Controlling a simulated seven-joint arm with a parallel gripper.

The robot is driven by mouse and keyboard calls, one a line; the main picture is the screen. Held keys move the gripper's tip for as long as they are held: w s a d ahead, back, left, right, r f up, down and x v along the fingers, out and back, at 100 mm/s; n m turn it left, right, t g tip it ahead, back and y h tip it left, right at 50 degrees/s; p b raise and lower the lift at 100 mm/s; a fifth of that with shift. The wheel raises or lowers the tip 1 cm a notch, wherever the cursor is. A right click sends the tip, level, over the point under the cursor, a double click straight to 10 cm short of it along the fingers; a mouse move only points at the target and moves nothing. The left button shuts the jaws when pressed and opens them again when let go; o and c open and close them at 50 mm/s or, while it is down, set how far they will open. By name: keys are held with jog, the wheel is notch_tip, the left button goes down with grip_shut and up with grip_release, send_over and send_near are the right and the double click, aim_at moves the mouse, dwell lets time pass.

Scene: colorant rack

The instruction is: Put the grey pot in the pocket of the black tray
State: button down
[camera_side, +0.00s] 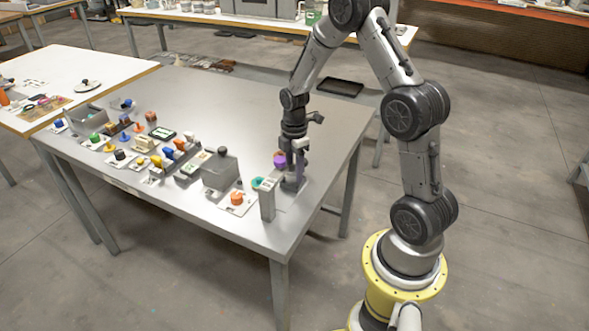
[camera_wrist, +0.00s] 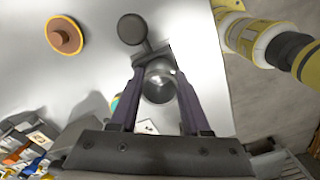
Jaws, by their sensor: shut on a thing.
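My gripper (camera_wrist: 158,98) points down at the near right part of the table, and it also shows in the side view (camera_side: 293,180). Its two dark purple fingers are closed on a shiny dark grey rounded thing (camera_wrist: 158,82), which appears to be the grey pot. A dark disc on a short stalk (camera_wrist: 132,29) shows just beyond it; I cannot tell whether it is joined to the pot. I cannot make out the black tray's pocket for sure.
A grey upright post (camera_side: 267,205) stands close by my gripper. An orange knob on a white plate (camera_side: 237,198) and a grey box (camera_side: 219,172) stand to its left. Several small coloured parts crowd the table's left side. The table's back half (camera_side: 230,95) is clear.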

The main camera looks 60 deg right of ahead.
jog(key=shift+f, duration=0.1)
jog(key=shift+c, duration=1.8)
grip_release()
notch_tip(320, 180, up, 12)
jog(key=s+a+r+m+t, duration=0.3)
jog(key=s+a+r+m, duration=0.25)
jog(key=a+r, duration=0.45)
jog(key=s+a+m+t, duration=0.1)
jog(key=s+a+m, duration=0.2)
jog(key=s, duration=0.3)
jog(key=s+a+r+m+t, duration=0.1)
jog(key=s+a+m, duration=0.2)
jog(key=s+a, duration=0.2)
jog(key=shift+s+r+t, duration=0.15)
jog(key=shift+s+t, duration=0.15)
jog(key=shift+s, duration=0.35)
jog(key=shift+m, duration=0.25)
